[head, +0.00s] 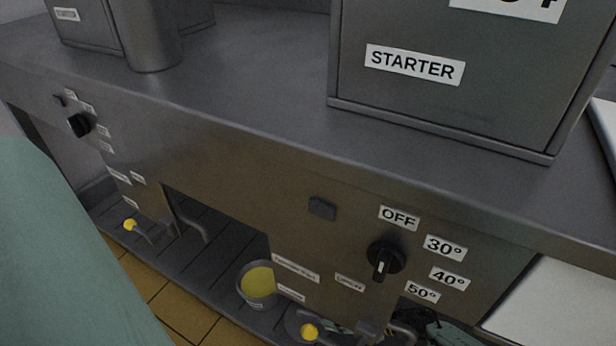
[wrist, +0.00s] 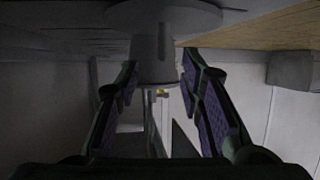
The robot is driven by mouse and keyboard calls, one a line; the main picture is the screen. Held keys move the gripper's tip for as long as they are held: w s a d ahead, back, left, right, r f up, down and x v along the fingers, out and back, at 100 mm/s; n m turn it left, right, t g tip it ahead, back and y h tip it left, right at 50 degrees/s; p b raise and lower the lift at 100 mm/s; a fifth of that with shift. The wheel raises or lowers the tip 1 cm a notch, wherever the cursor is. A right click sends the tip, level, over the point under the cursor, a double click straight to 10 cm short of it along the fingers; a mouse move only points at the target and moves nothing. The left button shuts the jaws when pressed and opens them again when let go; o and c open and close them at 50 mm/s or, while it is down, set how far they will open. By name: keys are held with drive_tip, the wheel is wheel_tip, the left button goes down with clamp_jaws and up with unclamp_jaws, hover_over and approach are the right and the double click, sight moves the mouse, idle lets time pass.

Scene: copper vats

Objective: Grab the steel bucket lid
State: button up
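In the wrist view my gripper (wrist: 161,68) is open, with its two purple-padded fingers apart. A grey cylindrical part (wrist: 154,62) under a wide round disc (wrist: 165,14) shows between and beyond the fingertips. I cannot tell whether this is the steel bucket lid, or whether the fingers touch it. In the head view a steel bucket (head: 257,288) with a yellowish inside stands below the counter, and no lid shows on it. A round grey shape (head: 294,322) lies right of it, partly behind a yellow knob (head: 309,331); I cannot tell if it is the lid.
A steel counter (head: 250,120) with a vertical front panel runs across the view. A black dial (head: 385,260) sticks out from the panel. A box marked STARTER (head: 440,100) stands on top. Another yellow knob (head: 130,225) is lower left. The recess below is narrow.

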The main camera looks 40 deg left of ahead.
sight(309, 312)
drive_tip(key=b+x, duration=0.1)
drive_tip(key=x, duration=0.7)
drive_tip(key=shift+s+r+b, duration=0.15)
drive_tip(key=shift+s+b, duration=0.1)
drive_tip(key=shift+b, duration=0.1)
drive_tip(key=shift+c, duration=0.5)
clamp_jaws()
